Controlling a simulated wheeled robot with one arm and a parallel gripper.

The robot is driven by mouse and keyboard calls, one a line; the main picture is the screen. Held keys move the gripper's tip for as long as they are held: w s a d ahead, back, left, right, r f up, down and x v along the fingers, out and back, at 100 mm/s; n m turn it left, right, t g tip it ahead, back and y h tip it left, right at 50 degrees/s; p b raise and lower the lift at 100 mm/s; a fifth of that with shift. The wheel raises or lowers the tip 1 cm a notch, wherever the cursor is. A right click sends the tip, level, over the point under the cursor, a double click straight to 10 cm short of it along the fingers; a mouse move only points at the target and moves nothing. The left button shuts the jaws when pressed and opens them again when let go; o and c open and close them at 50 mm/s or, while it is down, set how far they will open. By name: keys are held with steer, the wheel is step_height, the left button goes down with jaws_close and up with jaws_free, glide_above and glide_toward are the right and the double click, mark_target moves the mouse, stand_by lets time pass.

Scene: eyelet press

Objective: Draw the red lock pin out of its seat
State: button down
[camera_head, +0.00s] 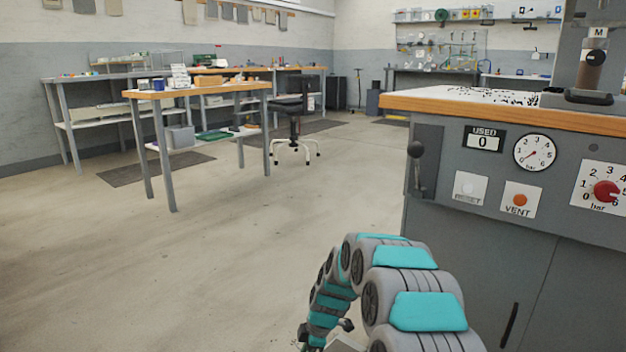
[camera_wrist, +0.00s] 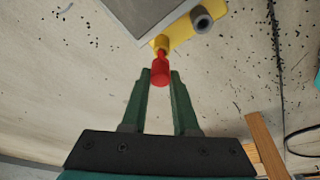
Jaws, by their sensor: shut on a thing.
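In the wrist view, the red lock pin (camera_wrist: 160,72) has a thick head and a thin red neck. The neck meets a small yellow lug (camera_wrist: 162,43) on a yellow bracket (camera_wrist: 180,32), which appears to be its seat. How deep the pin sits inside cannot be told. My gripper (camera_wrist: 160,80) has its green fingers on both sides of the pin's head and is shut on it.
A grey cylinder (camera_wrist: 201,19) sticks out beside the lug, near a dark block (camera_wrist: 145,10). In the head view, the press cabinet (camera_head: 470,240) with gauges and buttons stands right. Workbenches (camera_head: 195,92) and a chair (camera_head: 293,115) are at the back; the floor (camera_head: 230,240) between is clear.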

steer(key=shift+r, duration=2.45)
